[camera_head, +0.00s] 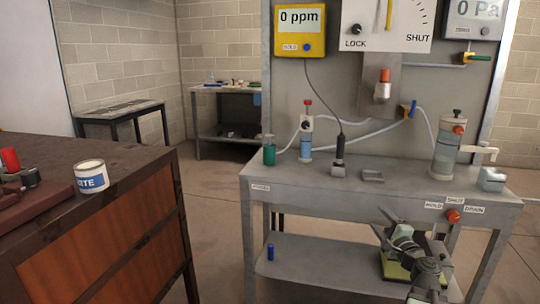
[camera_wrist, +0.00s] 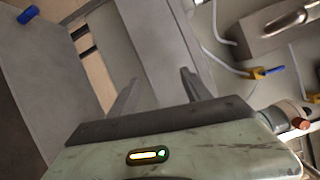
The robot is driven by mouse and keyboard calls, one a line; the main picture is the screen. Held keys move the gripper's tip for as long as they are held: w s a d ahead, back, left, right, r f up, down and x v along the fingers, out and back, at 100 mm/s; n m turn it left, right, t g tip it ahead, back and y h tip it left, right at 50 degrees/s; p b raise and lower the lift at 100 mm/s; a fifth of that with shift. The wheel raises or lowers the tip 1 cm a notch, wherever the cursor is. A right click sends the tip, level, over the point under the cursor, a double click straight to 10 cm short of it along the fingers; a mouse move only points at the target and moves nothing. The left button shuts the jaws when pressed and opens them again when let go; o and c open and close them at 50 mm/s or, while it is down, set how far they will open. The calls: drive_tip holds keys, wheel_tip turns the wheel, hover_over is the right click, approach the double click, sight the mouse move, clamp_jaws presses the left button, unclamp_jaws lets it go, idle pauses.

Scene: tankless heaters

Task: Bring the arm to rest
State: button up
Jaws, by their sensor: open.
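My gripper (camera_head: 382,222) is in front of the right part of the grey workbench (camera_head: 330,188), just below the height of its top. Its two fingers point left and away in the head view. In the wrist view my gripper (camera_wrist: 160,82) shows its fingers spread apart with nothing between them. The grey bench surfaces lie beyond the fingertips. My arm folds down toward the bottom right of the head view, over a yellowish-green part whose nature I cannot tell.
The bench carries a green cup (camera_head: 269,152), a blue-filled cylinder (camera_head: 306,140) and a grey valve pot (camera_head: 447,150). An orange drain knob (camera_head: 453,216) sits close right of my gripper. A blue cylinder (camera_head: 270,252) stands on the lower shelf.

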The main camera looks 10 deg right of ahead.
drive_tip(key=w+a+f+n+g+y, duration=0.1)
drive_tip(key=a+f+n+g+y, duration=0.25)
drive_tip(key=a, duration=0.85)
drive_tip(key=a+f+n+g+y, duration=0.2)
drive_tip(key=a+f+n, duration=0.25)
drive_tip(key=a, duration=0.65)
drive_tip(key=w+a+f+n+g+y, duration=0.1)
drive_tip(key=a+f+n+g+y, duration=0.3)
drive_tip(key=a, duration=0.8)
drive_tip(key=s+a+f+n+g+h, duration=0.5)
drive_tip(key=s+f+n, duration=0.2)
drive_tip(key=s+f, duration=0.15)
drive_tip(key=s+d+f+n+g+h, duration=0.1)
drive_tip(key=s+d+f+g+h, duration=0.25)
drive_tip(key=s+d, duration=0.45)
wheel_tip(320, 180, up, 38)
drive_tip(key=d+h+p, duration=0.1)
drive_tip(key=p, duration=3.7)
drive_tip(key=shift+r, duration=0.2)
drive_tip(key=shift+d, duration=0.1)
